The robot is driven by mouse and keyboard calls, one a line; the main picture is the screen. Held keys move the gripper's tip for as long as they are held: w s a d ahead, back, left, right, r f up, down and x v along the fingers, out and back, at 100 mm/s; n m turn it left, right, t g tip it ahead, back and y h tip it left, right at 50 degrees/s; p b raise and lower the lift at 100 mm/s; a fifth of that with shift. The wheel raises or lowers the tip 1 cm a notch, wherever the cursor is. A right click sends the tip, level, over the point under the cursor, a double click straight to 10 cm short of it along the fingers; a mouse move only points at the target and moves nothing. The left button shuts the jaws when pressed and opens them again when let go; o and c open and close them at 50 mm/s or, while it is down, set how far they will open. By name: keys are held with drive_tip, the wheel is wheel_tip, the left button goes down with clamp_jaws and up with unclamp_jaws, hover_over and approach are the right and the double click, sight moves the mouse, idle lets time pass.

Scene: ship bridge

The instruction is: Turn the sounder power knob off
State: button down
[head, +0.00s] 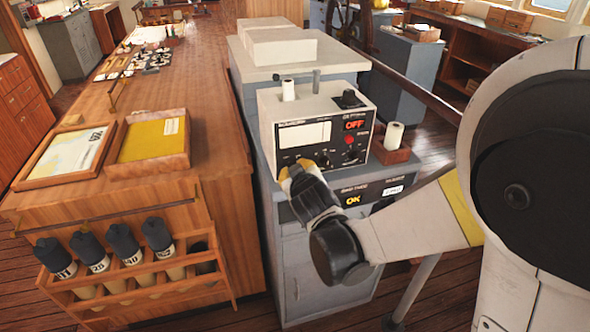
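The sounder (268,125) is a cream box with a dark front panel on a grey cabinet. Its panel carries a pale display window (305,134), a lit red OFF sign (355,125), a red knob (350,140) and a small dark knob (323,162). The labels are too small to read, so I cannot tell which is the power knob. My gripper (292,168) is in front of the panel's lower left, its fingers hiding that corner. Contact and finger opening cannot be made out.
A paper roll (394,135) stands in a wooden holder right of the sounder. A wooden chart table (60,208) with trays and a bottle rack (105,293) fills the left.

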drive_tip(key=c, duration=1.2)
unclamp_jaws()
drive_tip(key=shift+f, duration=0.1)
drive_tip(key=v, duration=1.2)
drive_tip(key=s+d+m+g, duration=0.2)
drive_tip(key=s+d, duration=0.3)
drive_tip(key=s+d+f+m+g+h, duration=0.1)
drive_tip(key=s+d+m+g, duration=0.1)
drive_tip(key=s+d, duration=0.4)
drive_tip(key=s+d+m+g+h, duration=0.1)
drive_tip(key=s+d+m, duration=0.1)
drive_tip(key=s+d, duration=0.3)
drive_tip(key=shift+s+d+f+m+g, duration=0.15)
drive_tip(key=shift+d+f+m+g, duration=0.15)
drive_tip(key=shift+g, duration=0.1)
